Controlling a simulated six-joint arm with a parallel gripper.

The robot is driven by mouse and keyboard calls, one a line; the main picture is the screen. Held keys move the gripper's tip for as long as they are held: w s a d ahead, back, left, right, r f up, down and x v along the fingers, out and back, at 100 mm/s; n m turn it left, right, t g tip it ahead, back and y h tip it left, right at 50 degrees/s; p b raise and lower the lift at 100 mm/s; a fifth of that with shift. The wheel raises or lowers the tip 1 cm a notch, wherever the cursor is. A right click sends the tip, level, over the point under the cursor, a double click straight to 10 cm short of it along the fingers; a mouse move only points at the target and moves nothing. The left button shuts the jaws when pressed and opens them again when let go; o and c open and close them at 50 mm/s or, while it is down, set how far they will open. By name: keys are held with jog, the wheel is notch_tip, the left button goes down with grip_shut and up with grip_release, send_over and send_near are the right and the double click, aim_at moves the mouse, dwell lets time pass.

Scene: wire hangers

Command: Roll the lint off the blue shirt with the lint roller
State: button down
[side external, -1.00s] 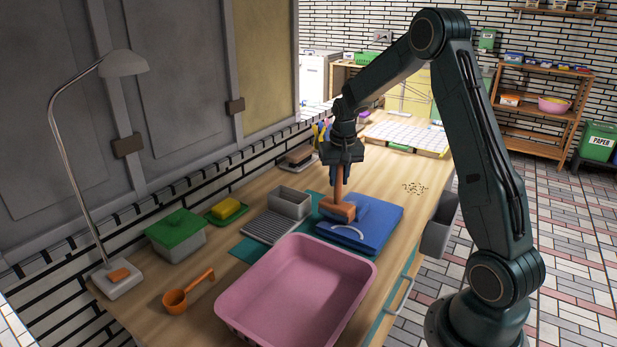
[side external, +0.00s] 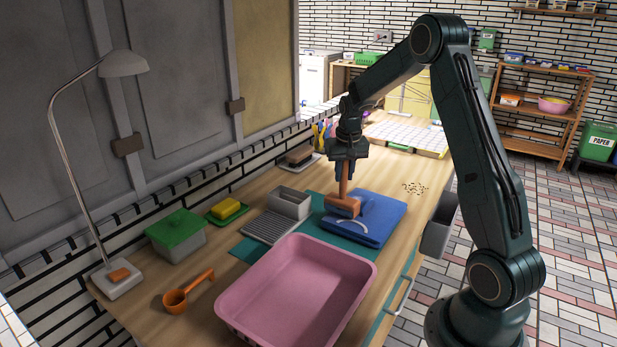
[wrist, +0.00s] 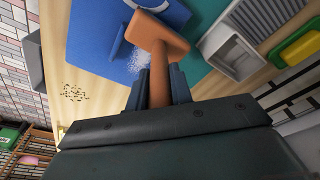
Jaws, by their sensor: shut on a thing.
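The blue shirt (side external: 375,222) lies folded on a teal mat (side external: 318,208) on the wooden table. My gripper (side external: 344,178) is shut on the upright handle of the orange-brown lint roller (side external: 342,205). The roller's head is low over the shirt's left part; I cannot tell if it touches. In the wrist view the gripper (wrist: 159,88) holds the roller (wrist: 158,38), and white specks of lint (wrist: 137,62) show on the shirt (wrist: 100,40) beside the handle. A pale curved strip lies on the shirt in the side view.
A pink tub (side external: 296,290) stands in front of the shirt. A grey ridged tray (side external: 270,227), a green-lidded box (side external: 177,232), a yellow sponge (side external: 225,208) and an orange scoop (side external: 178,299) are to the left. Dark crumbs (side external: 415,188) lie on bare table to the right.

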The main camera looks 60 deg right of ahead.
jog(key=shift+d, duration=0.1)
jog(key=shift+d, duration=1.5)
jog(key=shift+d, duration=1.55)
jog(key=shift+a, duration=0.1)
jog(key=shift+a+r, duration=0.1)
jog(key=shift+a, duration=1.6)
